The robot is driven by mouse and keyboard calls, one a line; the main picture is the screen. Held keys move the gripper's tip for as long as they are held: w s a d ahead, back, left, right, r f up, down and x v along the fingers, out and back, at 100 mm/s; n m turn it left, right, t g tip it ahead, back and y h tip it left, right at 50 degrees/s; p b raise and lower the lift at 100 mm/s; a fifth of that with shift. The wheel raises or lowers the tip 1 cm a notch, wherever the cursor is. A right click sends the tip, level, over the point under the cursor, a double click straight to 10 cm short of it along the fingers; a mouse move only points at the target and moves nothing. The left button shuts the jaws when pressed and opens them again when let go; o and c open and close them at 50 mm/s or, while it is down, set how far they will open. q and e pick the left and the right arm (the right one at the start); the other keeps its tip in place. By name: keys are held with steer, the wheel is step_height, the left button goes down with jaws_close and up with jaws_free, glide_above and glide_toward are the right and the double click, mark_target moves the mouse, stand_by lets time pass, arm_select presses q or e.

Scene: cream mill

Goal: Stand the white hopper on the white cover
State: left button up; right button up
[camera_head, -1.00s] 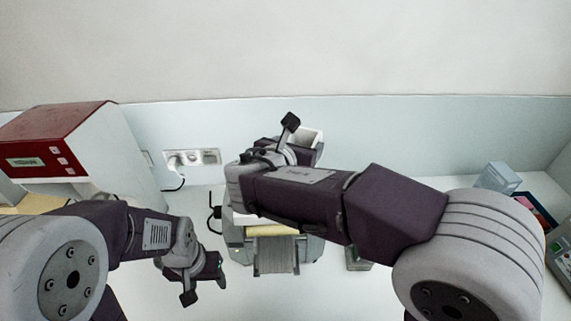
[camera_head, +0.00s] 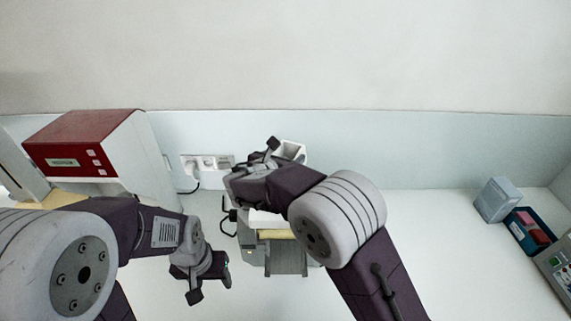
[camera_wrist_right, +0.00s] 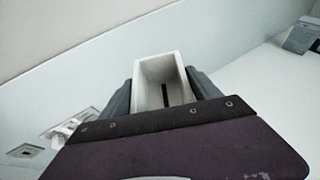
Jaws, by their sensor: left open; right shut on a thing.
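The white hopper (camera_head: 291,151) is an open-topped, hollow box shape. My right gripper (camera_head: 278,150) is shut on it and holds it at the back, above and behind the white cover. In the right wrist view the hopper (camera_wrist_right: 164,72) sits between the two dark fingers, with a dark slot inside. The white cover (camera_head: 262,219) shows on top of the grey mill (camera_head: 285,262), partly hidden by my right arm. My left gripper (camera_head: 213,284) is open and empty, low to the left of the mill.
A red and white machine (camera_head: 95,145) stands at the left. A socket strip (camera_head: 207,163) with a plugged-in cable is on the back wall. At the right are a grey-blue container (camera_head: 497,199) and a blue tray (camera_head: 520,232) with coloured items. The counter right of the mill is clear.

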steer(key=f, duration=0.3)
steer(key=shift+w+d+f+p, duration=0.1)
steer(key=shift+w+d+p, duration=0.15)
steer(key=shift+p, duration=0.15)
steer(key=shift+w+a+f, duration=0.15)
steer(key=shift+w+f, duration=0.05)
steer(key=shift+f, duration=0.15)
steer(key=shift+s, duration=0.2)
steer(key=o, duration=1.1)
steer(key=shift+s+f, duration=0.1)
steer(key=o, duration=0.4)
arm_select(q)
steer(key=shift+w+d+r, duration=0.1)
steer(key=shift+w+r, duration=0.15)
steer(key=shift+r, duration=0.05)
steer(key=shift+r, duration=0.1)
